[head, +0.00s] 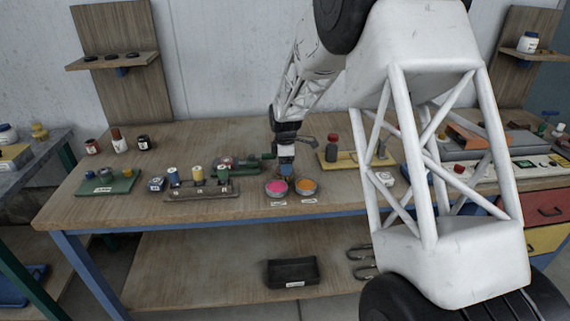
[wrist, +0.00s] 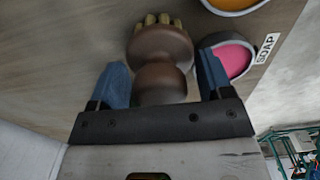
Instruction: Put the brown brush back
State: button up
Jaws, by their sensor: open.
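The brown brush (wrist: 162,50), with a rounded brown handle and pale tan bristles, is between the two blue fingers of my gripper (wrist: 162,62) in the wrist view. The jaws are open, with a small gap at each side of the handle. In the head view my gripper (head: 286,163) points down just behind the pink bowl (head: 276,187) and the orange bowl (head: 305,187). The brush cannot be made out clearly there. In the wrist view the pink bowl (wrist: 236,58) is beside the right finger, and the orange bowl (wrist: 235,4) is at the top edge.
A rack with several spools (head: 202,190) stands left of the bowls, and a green board (head: 108,184) lies farther left. A red-capped bottle (head: 331,150) stands on a yellow board (head: 350,161) to the right. The wooden tabletop (head: 240,207) is clear in front.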

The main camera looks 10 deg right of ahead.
jog(key=shift+r, duration=0.1)
notch_tip(320, 180, up, 12)
jog(key=shift+f, duration=0.2)
jog(key=shift+r, duration=0.25)
dwell(0.9)
jog(key=s+d+r+m, duration=0.2)
jog(key=s+r+m, duration=0.15)
jog(key=s, duration=0.35)
jog(key=s+d+r+m, duration=0.2)
jog(key=s+r, duration=0.3)
jog(key=s, duration=0.2)
jog(key=s+d+m+t, duration=0.1)
jog(key=s+m, duration=0.5)
jog(key=s, duration=1.3)
jog(key=s+d+f+m+t, duration=0.1)
jog(key=s+d+m, duration=0.2)
jog(key=s, duration=1.6)
jog(key=m, duration=0.3)
jog(key=shift+s+d+f+m+t, duration=0.15)
jog(key=shift+m+t, duration=0.15)
jog(key=shift+m, duration=0.05)
